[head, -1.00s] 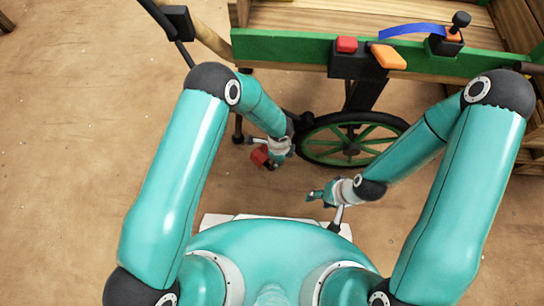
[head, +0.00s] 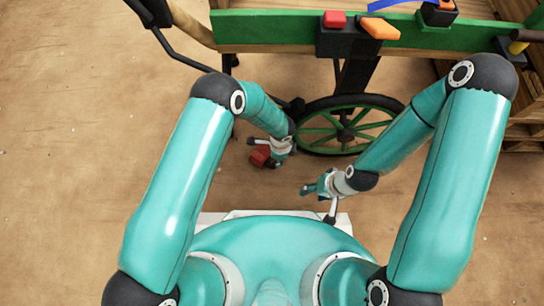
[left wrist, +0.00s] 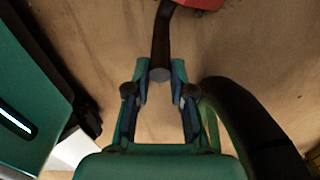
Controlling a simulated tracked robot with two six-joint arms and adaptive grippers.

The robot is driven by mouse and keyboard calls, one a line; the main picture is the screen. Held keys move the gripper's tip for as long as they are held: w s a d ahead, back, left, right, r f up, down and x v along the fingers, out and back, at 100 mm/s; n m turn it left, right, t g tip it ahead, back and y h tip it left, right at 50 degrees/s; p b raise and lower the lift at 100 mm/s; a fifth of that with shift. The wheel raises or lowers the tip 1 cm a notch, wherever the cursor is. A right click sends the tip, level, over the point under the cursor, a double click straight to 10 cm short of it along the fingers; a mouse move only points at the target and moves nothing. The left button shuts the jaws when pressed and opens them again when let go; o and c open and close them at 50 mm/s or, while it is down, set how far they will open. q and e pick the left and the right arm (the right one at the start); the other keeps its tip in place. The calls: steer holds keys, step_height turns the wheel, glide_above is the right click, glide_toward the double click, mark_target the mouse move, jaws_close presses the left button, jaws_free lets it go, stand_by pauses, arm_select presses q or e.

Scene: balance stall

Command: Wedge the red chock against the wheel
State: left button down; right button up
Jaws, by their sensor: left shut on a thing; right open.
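The red chock (head: 260,156) is left of the wheel (head: 346,134) in the head view, apart from it. My left gripper (head: 272,154) is shut on the chock's dark handle. In the left wrist view the handle (left wrist: 161,45) runs between the fingertips (left wrist: 161,90), and a corner of the red chock (left wrist: 197,4) shows at the top edge. The wheel's dark tyre (left wrist: 250,125) curves close by on the right there. I cannot tell whether the chock touches the floor. My right gripper (head: 307,189) is open and empty, below the wheel in the head view.
The wheel sits under a wooden cart with a green side board (head: 270,28). A red block (head: 335,19) and an orange piece (head: 380,29) sit on that board. A dark bar (head: 178,57) stands out at the cart's left. The brown floor (head: 90,130) at the left is clear.

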arm_select(q)
steer(key=shift+w+d+f+b, duration=0.15)
steer(key=shift+d+f+b, duration=1.3)
steer(key=shift+d+f, duration=0.2)
steer(key=shift+d, duration=0.1)
steer(key=shift+d+m, duration=0.25)
steer(key=shift+m, duration=0.15)
